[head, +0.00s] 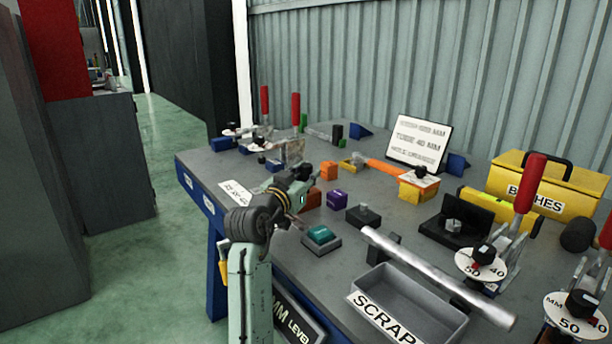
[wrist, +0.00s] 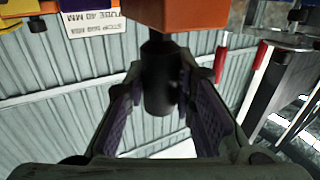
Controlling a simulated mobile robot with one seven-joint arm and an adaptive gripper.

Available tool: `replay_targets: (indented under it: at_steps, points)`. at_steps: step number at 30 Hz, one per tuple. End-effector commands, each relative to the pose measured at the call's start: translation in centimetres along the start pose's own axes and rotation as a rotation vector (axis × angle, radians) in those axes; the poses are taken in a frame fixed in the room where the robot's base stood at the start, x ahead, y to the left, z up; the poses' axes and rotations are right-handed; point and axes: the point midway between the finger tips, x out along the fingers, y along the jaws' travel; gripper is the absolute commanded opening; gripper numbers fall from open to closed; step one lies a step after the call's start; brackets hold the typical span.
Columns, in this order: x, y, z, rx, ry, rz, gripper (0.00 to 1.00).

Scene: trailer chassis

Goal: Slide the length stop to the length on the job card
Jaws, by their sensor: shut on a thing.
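In the wrist view, my gripper (wrist: 160,92) has its two fingers on either side of a black knob (wrist: 159,72), shut on it. The knob is joined to an orange block (wrist: 184,14), which appears to be the length stop. The job card (head: 420,142) is a white sign standing at the back of the bench. It also shows upside down in the wrist view (wrist: 93,22), where it reads TUBE 40 MM; its stop length is too blurred to be sure of.
Red-handled clamps stand at the back left (head: 295,112) and the right (head: 529,182). A silver tube (head: 435,275) lies across the front right beside the SCRAP tray (head: 408,303). A yellow case (head: 550,183) stands at the back right.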

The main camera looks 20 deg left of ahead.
Motion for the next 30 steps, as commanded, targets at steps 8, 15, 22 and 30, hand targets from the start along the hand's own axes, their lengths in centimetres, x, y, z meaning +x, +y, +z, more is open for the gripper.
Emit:
replay_targets:
  at_steps: [8, 15, 22, 30]
  points:
    - [0.0, 0.4, 0.3, -0.003, -0.006, 0.009, 0.37]
    - [0.0, 0.2, 0.2, -0.001, -0.004, 0.006, 0.45]
    - [-0.4, 0.1, 0.2, -0.001, -0.003, 0.004, 0.45]
    - [-5.2, 0.1, 0.1, 0.000, -0.002, 0.002, 0.45]
